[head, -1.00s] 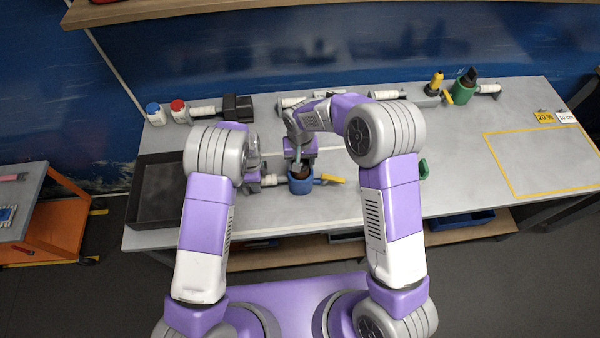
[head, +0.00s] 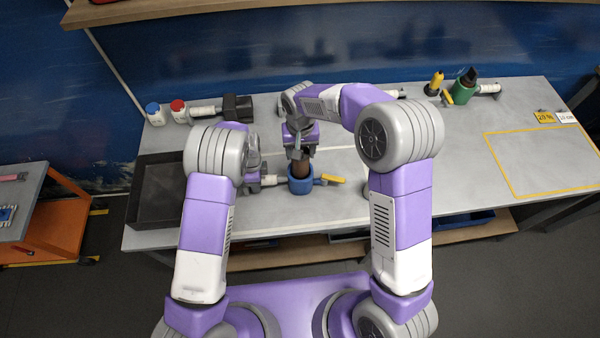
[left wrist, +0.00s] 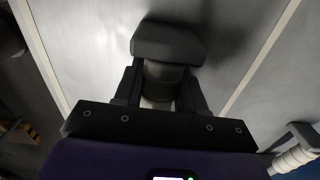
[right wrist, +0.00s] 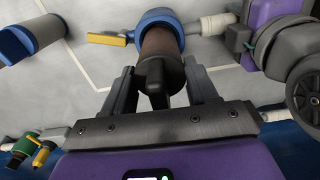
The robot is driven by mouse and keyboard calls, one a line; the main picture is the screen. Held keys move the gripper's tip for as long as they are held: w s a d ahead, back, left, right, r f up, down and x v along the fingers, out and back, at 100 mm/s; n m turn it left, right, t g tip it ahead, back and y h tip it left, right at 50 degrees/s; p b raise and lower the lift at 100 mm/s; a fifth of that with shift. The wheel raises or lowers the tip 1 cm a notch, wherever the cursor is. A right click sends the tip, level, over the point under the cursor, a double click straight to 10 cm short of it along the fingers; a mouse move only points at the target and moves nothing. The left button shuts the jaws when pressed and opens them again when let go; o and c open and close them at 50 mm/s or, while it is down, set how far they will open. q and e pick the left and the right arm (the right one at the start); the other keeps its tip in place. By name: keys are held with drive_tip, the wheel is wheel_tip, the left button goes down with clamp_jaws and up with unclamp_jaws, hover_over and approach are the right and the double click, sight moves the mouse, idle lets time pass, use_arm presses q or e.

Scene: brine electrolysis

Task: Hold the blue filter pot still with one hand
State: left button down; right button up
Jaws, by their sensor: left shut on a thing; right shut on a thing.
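The blue filter pot (head: 300,185) stands on the grey bench, with a yellow-handled valve (head: 331,179) on its right. It also shows in the right wrist view (right wrist: 150,17). My right gripper (right wrist: 158,93) is shut on the dark knob (right wrist: 154,75) of a brown cylinder (right wrist: 160,45). The cylinder (head: 301,168) stands upright, its lower end at or inside the pot's mouth; the exact depth is hidden. My left gripper (left wrist: 161,88) is shut on a pale pipe-like piece (left wrist: 160,80) with a dark block (left wrist: 168,42) beyond it, left of the pot.
A dark tray (head: 150,205) lies at the bench's left. White bottles with blue (head: 153,108) and red (head: 178,105) lids stand at the back left. A green pot (head: 463,91) stands at the back right. The yellow-outlined area (head: 545,165) is clear.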

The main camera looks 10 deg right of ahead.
idle(0.3)
use_arm(q)
drive_tip(key=c, duration=0.6)
unclamp_jaws()
drive_tip(key=shift+o, duration=0.2)
wheel_tip(320, 180, up, 12)
idle(0.3)
